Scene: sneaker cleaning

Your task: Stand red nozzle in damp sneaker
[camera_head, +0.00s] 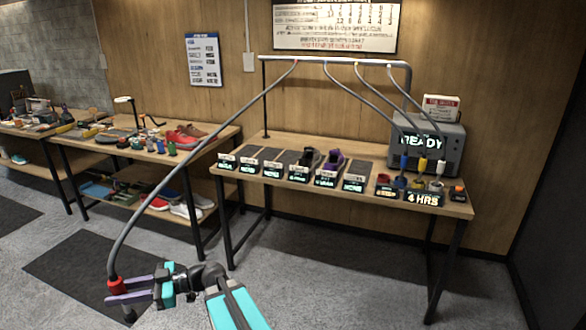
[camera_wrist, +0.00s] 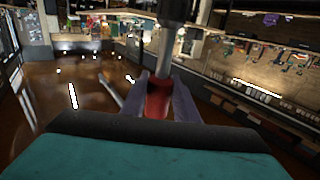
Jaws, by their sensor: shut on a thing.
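My gripper (camera_head: 131,291) is shut on the red nozzle (camera_head: 117,286), low at the left front, away from the table. In the wrist view the red nozzle (camera_wrist: 158,98) sits between the two fingers, with its grey hose rising from it. In the head view the hose (camera_head: 183,168) runs up to the overhead rail. I cannot tell from the pictures which is damp; the labels in front are too small to read surely.
The drying table (camera_head: 270,146) has several dark mats with labels. A dryer box (camera_head: 440,150) reading READY stands at its right, with blue (camera_head: 403,163), yellow (camera_head: 422,166) and white (camera_head: 440,168) nozzles before it. A cluttered bench (camera_head: 130,150) stands left. Floor in front is open.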

